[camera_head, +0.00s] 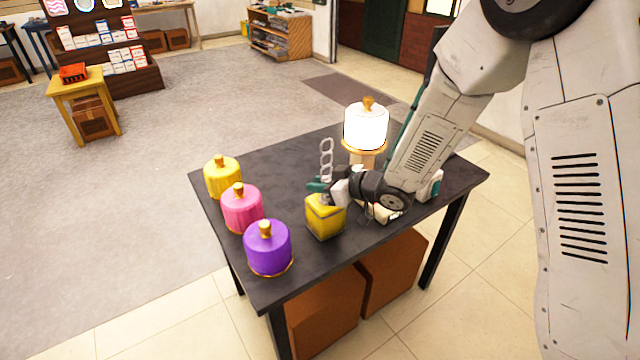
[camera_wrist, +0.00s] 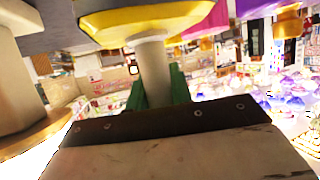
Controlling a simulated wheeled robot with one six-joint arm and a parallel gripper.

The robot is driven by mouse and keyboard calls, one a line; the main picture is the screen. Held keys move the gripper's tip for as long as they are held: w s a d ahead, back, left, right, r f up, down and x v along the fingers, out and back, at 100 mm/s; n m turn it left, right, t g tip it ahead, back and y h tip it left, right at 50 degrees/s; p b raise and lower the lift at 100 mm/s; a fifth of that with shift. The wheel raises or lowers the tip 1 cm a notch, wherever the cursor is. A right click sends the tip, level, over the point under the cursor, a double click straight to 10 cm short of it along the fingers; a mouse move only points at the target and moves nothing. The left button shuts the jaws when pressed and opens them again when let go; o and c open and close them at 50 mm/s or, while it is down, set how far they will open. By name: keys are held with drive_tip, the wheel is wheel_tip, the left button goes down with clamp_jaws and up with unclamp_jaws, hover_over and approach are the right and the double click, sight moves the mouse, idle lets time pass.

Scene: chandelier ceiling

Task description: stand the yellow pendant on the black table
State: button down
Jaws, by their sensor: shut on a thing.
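The yellow pendant (camera_head: 325,219) is at the black table (camera_head: 300,264), near the middle of its front part, roughly upright. My gripper (camera_head: 326,193) is above it, shut on its pale stem (camera_wrist: 150,62). In the wrist view, the pendant's yellow body (camera_wrist: 145,22) is at the top, with the green fingers of my gripper (camera_wrist: 158,88) around the stem. A pale chain (camera_head: 327,158) rises beside my gripper. I cannot tell whether the pendant's underside touches the tabletop.
Yellow (camera_head: 222,178), pink (camera_head: 242,208) and purple (camera_head: 268,249) round pendants stand along the table's left edge. A lit white lamp (camera_head: 366,128) stands behind my gripper on a pale post. Brown boxes (camera_head: 325,308) sit under the table. Tabletop between the left pendants and lamp is clear.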

drive_tip(key=c, duration=1.3)
unclamp_jaws()
drive_tip(key=shift+f, duration=0.1)
drive_tip(key=shift+o, duration=0.2)
